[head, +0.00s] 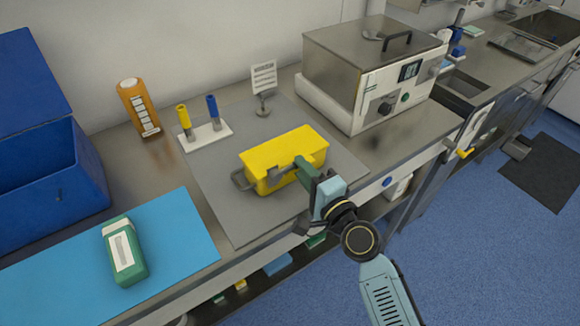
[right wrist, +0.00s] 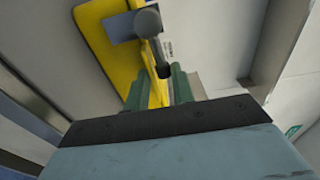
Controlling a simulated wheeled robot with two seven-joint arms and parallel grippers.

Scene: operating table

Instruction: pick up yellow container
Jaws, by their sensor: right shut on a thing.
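The yellow container (head: 288,148) is a box with a lid, over the grey mat in the middle of the head view. A grey handle or latch sticks out at its left end. My right gripper (head: 300,168) reaches it from the front right and is shut on its near side. In the right wrist view the yellow container (right wrist: 112,50) fills the upper left, and its wall lies between the green fingers of my right gripper (right wrist: 160,88). I cannot tell if the container touches the mat. My left gripper is not in view.
A grey mat (head: 232,215) lies on the steel bench. Behind stand an orange bottle (head: 139,108), a white rack (head: 205,135) with yellow and blue tubes, and a small sign (head: 263,78). A steel bath (head: 365,75) stands right. A green-white bottle (head: 123,250) lies on a blue mat (head: 185,225).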

